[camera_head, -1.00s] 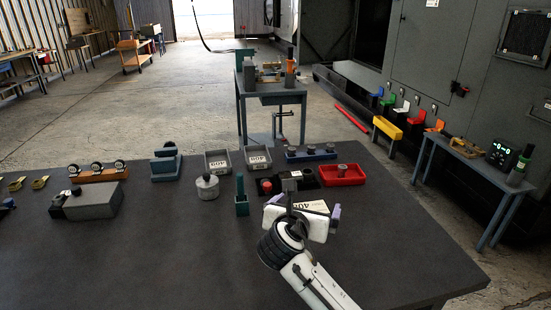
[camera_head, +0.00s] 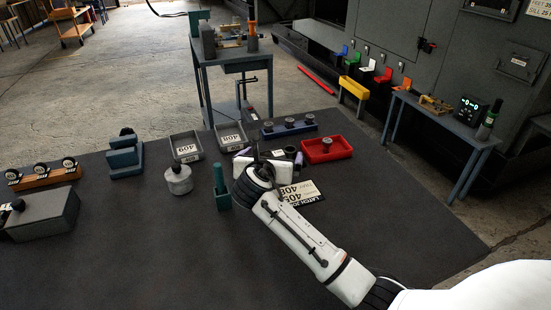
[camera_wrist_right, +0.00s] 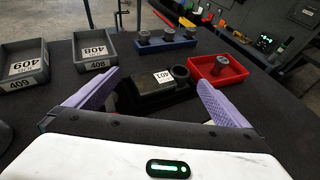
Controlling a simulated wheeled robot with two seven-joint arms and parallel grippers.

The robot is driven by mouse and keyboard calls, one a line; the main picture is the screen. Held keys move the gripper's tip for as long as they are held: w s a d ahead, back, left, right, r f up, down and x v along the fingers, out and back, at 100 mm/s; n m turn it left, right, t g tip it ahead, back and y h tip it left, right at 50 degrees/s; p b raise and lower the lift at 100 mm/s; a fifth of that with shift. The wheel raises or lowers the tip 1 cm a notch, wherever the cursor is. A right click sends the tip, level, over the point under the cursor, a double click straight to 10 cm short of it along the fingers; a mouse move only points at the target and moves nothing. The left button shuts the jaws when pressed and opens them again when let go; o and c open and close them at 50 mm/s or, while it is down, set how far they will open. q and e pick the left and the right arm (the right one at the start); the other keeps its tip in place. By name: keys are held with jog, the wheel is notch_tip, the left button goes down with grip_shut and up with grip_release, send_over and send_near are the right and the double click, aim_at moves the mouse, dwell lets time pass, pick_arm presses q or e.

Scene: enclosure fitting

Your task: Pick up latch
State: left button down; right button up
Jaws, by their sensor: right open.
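My right gripper (camera_head: 270,154) is open over the dark work table, with its purple fingers spread; it also shows in the right wrist view (camera_wrist_right: 158,82). A black part or holder with a white label reading 401 (camera_wrist_right: 150,92) and a dark round ring on its right lies beyond and between the fingertips. No contact shows, and I cannot tell whether this piece is the latch. In the head view my gripper mostly covers it. My left gripper is out of view.
Grey bins 409 (camera_head: 186,158) and 408 (camera_head: 229,146) stand left of the gripper. A blue block (camera_head: 278,133) with three knobs and a red tray (camera_head: 340,147) stand behind and right. A green upright piece (camera_head: 221,190) and grey weight (camera_head: 178,181) are at left. The table's right side is clear.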

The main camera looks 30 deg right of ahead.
aim_at(276, 154)
jog(key=x, duration=0.4)
jog(key=shift+w+d+f, duration=0.1)
jog(key=shift+d, duration=0.15)
jog(key=shift+c, duration=0.4)
jog(key=c, duration=1.1)
jog(key=shift+r, duration=0.2)
jog(key=shift+c, duration=0.8)
